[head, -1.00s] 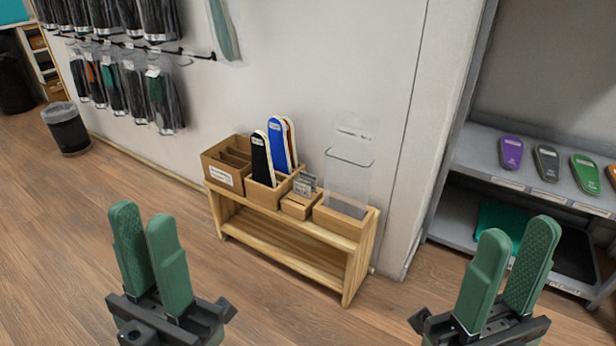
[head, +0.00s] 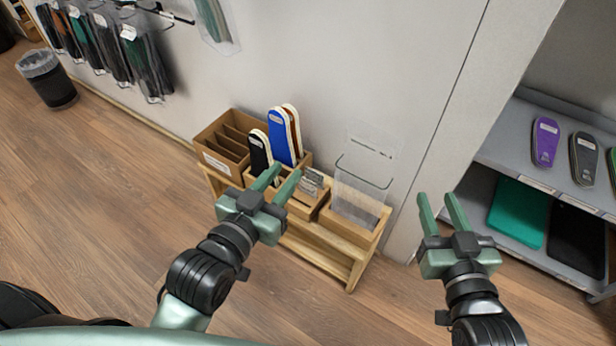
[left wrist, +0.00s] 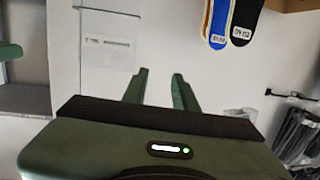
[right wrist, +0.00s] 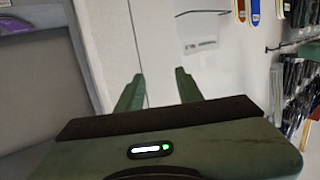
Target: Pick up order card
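A small wooden box with upright grey-white cards (head: 312,181) stands on the low wooden stand; I cannot tell which of them is the order card. A clear plastic holder (head: 360,188) stands in a wooden tray to its right; print shows near its top. My left gripper (head: 280,178) is open and empty, appearing just left of the card box and partly covering the boxes behind it. Its open fingers also show in the left wrist view (left wrist: 159,76). My right gripper (head: 438,200) is open and empty, to the right of the stand.
Black (head: 260,152) and blue (head: 281,137) insoles stand in a wooden box beside an empty-looking divided box (head: 222,141). A grey shelf (head: 507,158) with insoles is at the right.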

